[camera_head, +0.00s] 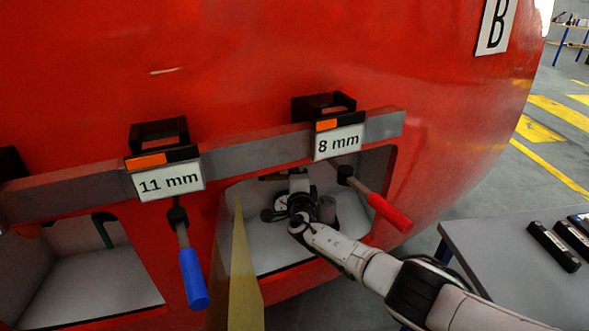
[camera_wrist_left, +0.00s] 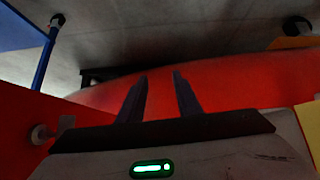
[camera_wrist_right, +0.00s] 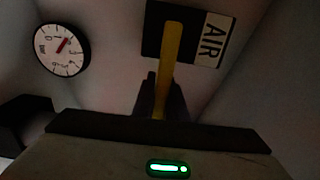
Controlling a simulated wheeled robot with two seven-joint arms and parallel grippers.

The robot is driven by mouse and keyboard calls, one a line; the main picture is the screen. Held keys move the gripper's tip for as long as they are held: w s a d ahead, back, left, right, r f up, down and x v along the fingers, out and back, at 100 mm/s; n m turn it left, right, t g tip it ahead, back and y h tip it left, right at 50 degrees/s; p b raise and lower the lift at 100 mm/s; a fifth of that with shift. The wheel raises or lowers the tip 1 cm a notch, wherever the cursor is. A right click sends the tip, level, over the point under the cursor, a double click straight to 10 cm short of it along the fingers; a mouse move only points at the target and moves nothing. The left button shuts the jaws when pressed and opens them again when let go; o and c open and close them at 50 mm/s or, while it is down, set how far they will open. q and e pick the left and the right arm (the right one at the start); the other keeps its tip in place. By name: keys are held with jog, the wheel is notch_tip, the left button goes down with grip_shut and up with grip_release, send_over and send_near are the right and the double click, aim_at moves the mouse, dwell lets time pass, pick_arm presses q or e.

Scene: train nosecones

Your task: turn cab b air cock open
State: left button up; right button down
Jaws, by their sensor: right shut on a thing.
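The air cock handle is a yellow lever (camera_wrist_right: 172,50) in front of a black plate, beside a white AIR label (camera_wrist_right: 212,40) in the right wrist view. My right gripper (camera_wrist_right: 164,85) is shut on the lower part of this lever. In the head view my right arm reaches into the white recess below the 8 mm sign, where the gripper is dark and partly hidden, and I cannot make out the lever there. The red nosecone bears a B sign (camera_head: 495,25). My left gripper (camera_wrist_left: 160,76) is open and empty near a red surface; it is outside the head view.
A round gauge (camera_wrist_right: 62,50) with a red needle is left of the lever. A red-handled tool (camera_head: 388,212) and a blue-handled tool (camera_head: 193,275) hang from the grey rail (camera_head: 260,150). A grey table (camera_head: 500,265) with black items stands at right.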

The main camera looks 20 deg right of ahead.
jog(key=c, duration=1.8)
grip_release()
jog(key=shift+o, duration=0.2)
jog(key=p+v, duration=0.2)
jog(key=v, duration=0.8)
jog(key=shift+s+p, duration=0.15)
jog(key=shift+p, duration=0.25)
